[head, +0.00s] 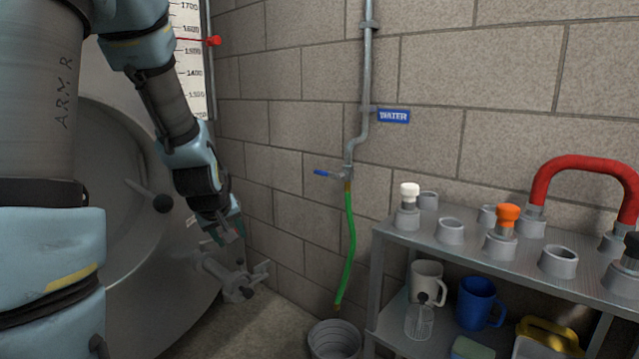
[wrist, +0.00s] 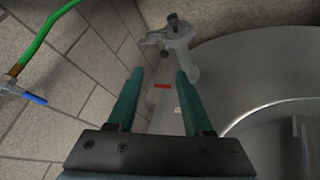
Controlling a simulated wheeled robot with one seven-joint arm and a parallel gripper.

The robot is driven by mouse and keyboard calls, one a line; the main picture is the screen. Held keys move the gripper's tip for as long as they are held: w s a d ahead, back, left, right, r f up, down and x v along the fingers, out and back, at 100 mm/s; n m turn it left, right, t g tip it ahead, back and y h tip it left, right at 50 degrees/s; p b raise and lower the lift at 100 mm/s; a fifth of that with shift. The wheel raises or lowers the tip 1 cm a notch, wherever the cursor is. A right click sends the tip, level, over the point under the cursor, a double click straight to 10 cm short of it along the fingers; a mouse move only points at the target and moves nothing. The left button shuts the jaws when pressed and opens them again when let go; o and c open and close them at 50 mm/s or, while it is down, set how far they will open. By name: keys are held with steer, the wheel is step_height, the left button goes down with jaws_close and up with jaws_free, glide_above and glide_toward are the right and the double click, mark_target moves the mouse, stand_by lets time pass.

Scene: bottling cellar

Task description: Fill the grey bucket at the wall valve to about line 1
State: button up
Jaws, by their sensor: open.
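The grey bucket (head: 335,340) stands on the floor below the wall valve, partly cut off by the bottom edge of the head view. The wall valve (head: 345,173) has a blue lever (head: 322,173) pointing left, and a green hose (head: 349,245) hangs from it towards the bucket. No water stream shows. The bucket's inside lines cannot be read. In the wrist view the blue lever (wrist: 36,99) and green hose (wrist: 45,38) are at the left. My gripper (head: 228,230) is open and empty, left of the valve near the tank; its fingers also show in the wrist view (wrist: 158,80).
A large steel tank (head: 120,200) with an outlet tap (head: 238,280) fills the left. A metal shelf (head: 480,240) with fittings on top stands right of the bucket, with a white mug (head: 425,280) and blue mug (head: 477,300) below. A blue WATER sign (head: 394,116) hangs by the pipe.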

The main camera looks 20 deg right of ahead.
steer(key=w+d+n+t+h+b, duration=0.25)
steer(key=w+d, duration=0.35)
steer(key=d, duration=0.3)
steer(key=w+d+n+t+h+b, duration=0.1)
steer(key=w+d+n+t+h, duration=0.15)
steer(key=w+d, duration=0.5)
steer(key=n+t+y+b, duration=0.3)
steer(key=n+t+b, duration=0.2)
steer(key=n+t, duration=0.7)
glide_toward(329, 173)
steer(key=w+a+r+n+g, duration=0.1)
steer(key=w+n+g, duration=0.1)
steer(key=w, duration=0.3)
steer(key=x, duration=1)
steer(key=shift+w+r, duration=0.25)
steer(key=shift+r, duration=0.25)
steer(key=shift+a, duration=0.15)
jaws_close()
